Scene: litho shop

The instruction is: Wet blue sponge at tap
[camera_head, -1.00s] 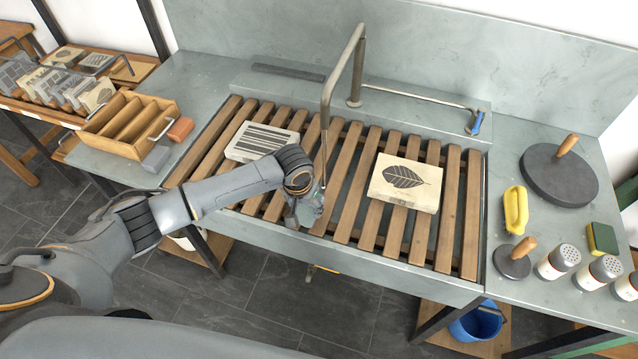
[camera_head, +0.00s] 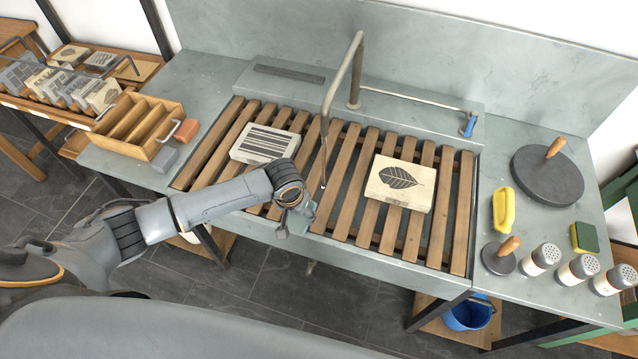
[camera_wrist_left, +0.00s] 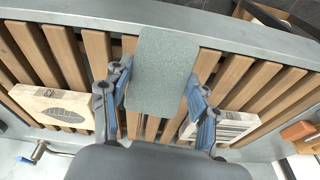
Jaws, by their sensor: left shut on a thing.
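My left gripper (camera_wrist_left: 155,108) is shut on a flat grey-blue sponge (camera_wrist_left: 163,70), one finger on each side of it. In the head view the gripper (camera_head: 297,212) is over the front edge of the slatted sink, and its wrist hides most of the sponge. The tap (camera_head: 356,70) rises behind the slats. Its thin spout comes down to an open end just right of and behind the gripper, apart from it as far as I can tell. A blue-handled lever (camera_head: 469,126) sits at the back right. No water shows. My right gripper is out of view.
A leaf-patterned stone (camera_head: 398,184) and a striped stone (camera_head: 264,144) lie on the wooden slats (camera_head: 345,190). A yellow object (camera_head: 503,210), shakers (camera_head: 578,270) and a green-yellow sponge (camera_head: 585,238) are on the right counter. A wooden rack (camera_head: 140,125) stands left.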

